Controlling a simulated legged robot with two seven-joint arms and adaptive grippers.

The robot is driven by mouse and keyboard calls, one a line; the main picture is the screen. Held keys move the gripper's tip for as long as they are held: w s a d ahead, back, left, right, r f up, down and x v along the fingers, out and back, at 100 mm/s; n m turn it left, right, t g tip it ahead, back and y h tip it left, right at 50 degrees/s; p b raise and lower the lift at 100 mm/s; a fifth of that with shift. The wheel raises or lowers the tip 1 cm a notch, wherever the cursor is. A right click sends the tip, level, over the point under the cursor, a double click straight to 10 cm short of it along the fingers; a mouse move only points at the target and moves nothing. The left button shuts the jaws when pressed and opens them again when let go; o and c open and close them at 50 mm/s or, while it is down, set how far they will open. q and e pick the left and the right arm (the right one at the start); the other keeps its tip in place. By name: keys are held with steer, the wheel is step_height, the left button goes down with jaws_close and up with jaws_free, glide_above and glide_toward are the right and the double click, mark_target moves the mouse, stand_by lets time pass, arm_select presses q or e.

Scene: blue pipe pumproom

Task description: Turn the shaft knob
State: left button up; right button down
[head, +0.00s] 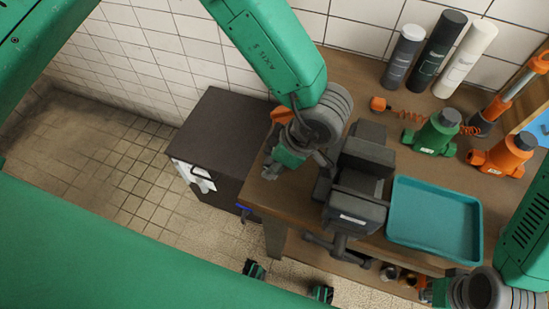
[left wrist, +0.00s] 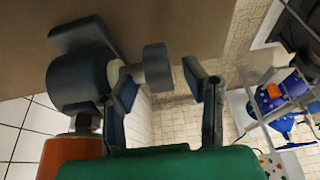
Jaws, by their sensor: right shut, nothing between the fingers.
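In the left wrist view a grey shaft knob (left wrist: 156,68) sticks out sideways from a dark rounded body (left wrist: 80,78) with an orange part (left wrist: 70,155) below it. My left gripper (left wrist: 168,85) is open, its two fingers apart. The knob appears just beyond the fingertips, closer to the left finger; I cannot tell whether they touch. In the head view my left gripper (head: 290,160) is over the bench's left end. It hides most of an orange item (head: 281,115) there. My right gripper (head: 428,292) is partly in view at the bottom right, its fingertips not clear.
A dark vise (head: 358,205) stands right of my left gripper on the brown bench (head: 345,80). A teal tray (head: 435,215) lies to its right. Green (head: 432,132) and orange (head: 505,155) tools and upright cylinders (head: 435,60) stand behind. A dark cabinet (head: 225,130) adjoins at left.

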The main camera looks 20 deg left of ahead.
arm_select(q)
jaws_close()
